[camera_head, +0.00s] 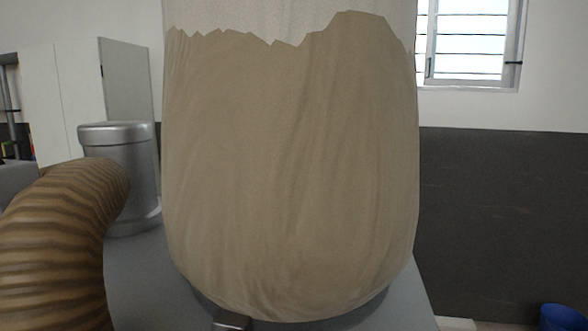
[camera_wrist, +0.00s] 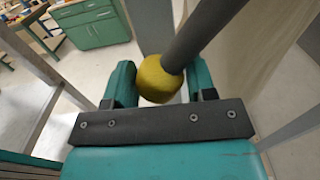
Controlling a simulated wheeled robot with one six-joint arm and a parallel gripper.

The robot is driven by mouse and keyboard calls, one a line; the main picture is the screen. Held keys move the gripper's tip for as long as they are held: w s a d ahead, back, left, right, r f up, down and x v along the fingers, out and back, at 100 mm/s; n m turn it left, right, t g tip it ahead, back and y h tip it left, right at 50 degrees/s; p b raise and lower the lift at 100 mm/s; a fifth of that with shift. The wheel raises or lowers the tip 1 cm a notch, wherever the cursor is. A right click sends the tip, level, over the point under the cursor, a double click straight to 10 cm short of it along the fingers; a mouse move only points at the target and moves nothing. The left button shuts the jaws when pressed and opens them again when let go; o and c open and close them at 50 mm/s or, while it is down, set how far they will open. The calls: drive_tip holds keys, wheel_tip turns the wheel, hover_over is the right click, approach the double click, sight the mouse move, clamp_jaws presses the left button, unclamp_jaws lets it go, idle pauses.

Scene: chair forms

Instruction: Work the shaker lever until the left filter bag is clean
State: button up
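A large filter bag (camera_head: 290,170) fills the middle of the head view. Brown dust covers nearly all the visible part, with a jagged upper edge. Only a pale strip (camera_head: 260,15) shows at the top, and the bag's upper end is out of view. The shaker lever in the wrist view is a dark grey rod (camera_wrist: 205,32) coming from the upper right, ending in a yellow ball knob (camera_wrist: 159,80). My teal gripper (camera_wrist: 161,85) has its fingers on either side of the knob, close against it, and looks shut on it. My gripper is not seen in the head view.
A ribbed brown hose (camera_head: 60,240) and a metal cylinder (camera_head: 122,175) stand left of the bag. A blue bin (camera_head: 563,317) is at the lower right. The wrist view shows a green cabinet (camera_wrist: 92,25), grey frame posts (camera_wrist: 152,22) and pale cloth (camera_wrist: 255,50) close on the right.

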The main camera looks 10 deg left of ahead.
drive_tip(key=shift+s+r+p, duration=0.55)
drive_tip(key=shift+s+r, duration=0.4)
drive_tip(key=shift+r, duration=0.05)
drive_tip(key=shift+s, duration=0.2)
